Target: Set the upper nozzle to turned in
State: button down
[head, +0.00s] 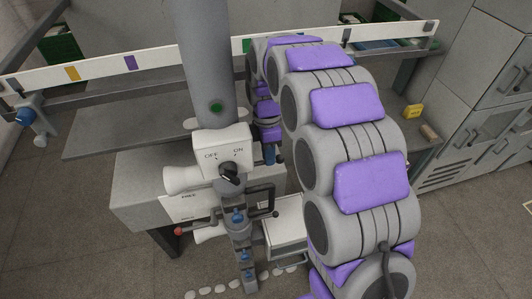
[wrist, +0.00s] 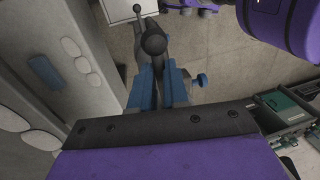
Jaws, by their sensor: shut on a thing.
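A white box with an OFF/ON dial (head: 228,174) stands left of centre in the head view. A white cone-shaped nozzle (head: 183,180), the upper one, sticks out from its left side. A lower white nozzle (head: 207,235) shows in part below it. My gripper (head: 269,153) is at the right of the box, pointing down. In the wrist view my gripper's blue fingers (wrist: 160,88) are shut on a dark lever (wrist: 152,42) with a rounded end. Its link to the upper nozzle is hidden.
A red-ended handle (head: 180,231) and a blue fitting (head: 237,216) sit below the box. A long white rail (head: 110,68) crosses behind. Grey cabinets (head: 475,110) stand at the right. Open floor (head: 60,230) lies at the left.

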jog(key=shift+w+d, duration=0.1)
jog(key=shift+d, duration=0.1)
jog(key=shift+a, duration=0.1)
jog(key=shift+a, duration=0.1)
jog(key=shift+s+d+m+y+b, duration=0.2)
jog(key=shift+s+m+b, duration=0.3)
jog(key=shift+s+m, duration=0.7)
jog(key=shift+s+d+m+y+b, duration=0.1)
jog(key=shift+s+m+y+b, duration=0.3)
jog(key=shift+s+m, duration=0.8)
jog(key=c, duration=1.1)
grip_release()
jog(key=shift+a, duration=0.25)
jog(key=shift+r, duration=0.1)
